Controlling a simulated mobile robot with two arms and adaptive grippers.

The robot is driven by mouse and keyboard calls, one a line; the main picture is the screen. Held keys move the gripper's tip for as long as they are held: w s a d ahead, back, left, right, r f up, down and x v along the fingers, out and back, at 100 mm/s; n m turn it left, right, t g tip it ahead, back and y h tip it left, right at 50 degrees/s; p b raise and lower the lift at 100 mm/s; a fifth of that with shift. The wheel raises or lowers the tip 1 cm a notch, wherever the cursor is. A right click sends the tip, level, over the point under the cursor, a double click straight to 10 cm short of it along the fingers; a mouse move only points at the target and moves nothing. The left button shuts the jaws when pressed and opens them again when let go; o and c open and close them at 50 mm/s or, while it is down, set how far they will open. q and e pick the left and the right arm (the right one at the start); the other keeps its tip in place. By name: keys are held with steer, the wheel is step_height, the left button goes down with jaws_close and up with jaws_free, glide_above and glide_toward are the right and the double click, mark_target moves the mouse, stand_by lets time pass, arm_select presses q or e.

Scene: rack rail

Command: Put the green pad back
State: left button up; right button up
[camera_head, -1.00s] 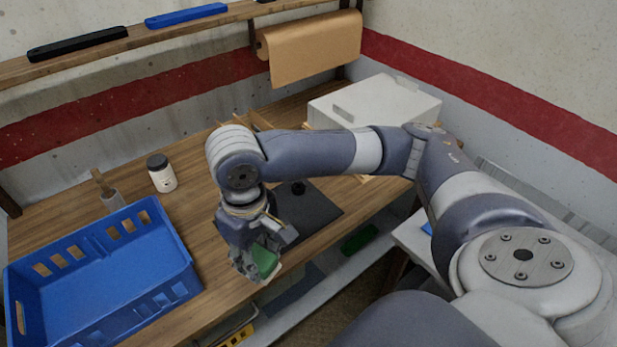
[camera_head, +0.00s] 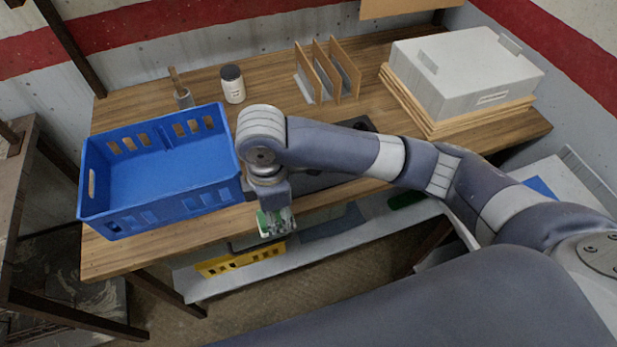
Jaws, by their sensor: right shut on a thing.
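My right gripper (camera_head: 277,224) hangs pointing down at the front edge of the workbench (camera_head: 125,258). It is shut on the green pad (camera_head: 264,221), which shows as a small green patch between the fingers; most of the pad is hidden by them. The gripper is just right of the blue crate and above the lower shelf in the picture. My left gripper is not in view.
A blue crate (camera_head: 150,217) stands on the bench's left. Behind are a white jar (camera_head: 233,88), a wooden divider rack (camera_head: 316,78) and a grey box (camera_head: 462,78). A dark plate (camera_head: 317,182) lies partly behind my arm. The lower shelf (camera_head: 215,284) holds a yellow crate (camera_head: 242,262).

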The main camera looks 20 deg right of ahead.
steer(key=w+d+p, duration=0.1)
steer(key=w+d, duration=0.2)
steer(key=w+d+f+p, duration=0.1)
steer(key=w+d, duration=0.3)
steer(key=w+d+p, duration=0.1)
steer(key=w+d, duration=0.2)
steer(key=w, duration=0.1)
steer(key=shift+w+d+f+p, duration=0.2)
steer(key=shift+p, duration=0.1)
steer(key=shift+w+d+f, duration=0.1)
steer(key=shift+w, duration=0.05)
steer(key=shift+f, duration=0.3)
step_height(320, 180, down, 2)
steer(key=shift+f+p, duration=0.1)
steer(key=shift+p, duration=0.6)
steer(key=shift+f, duration=0.35)
steer(key=shift+f, duration=0.15)
steer(key=o, duration=0.9)
steer(key=shift+o, duration=0.2)
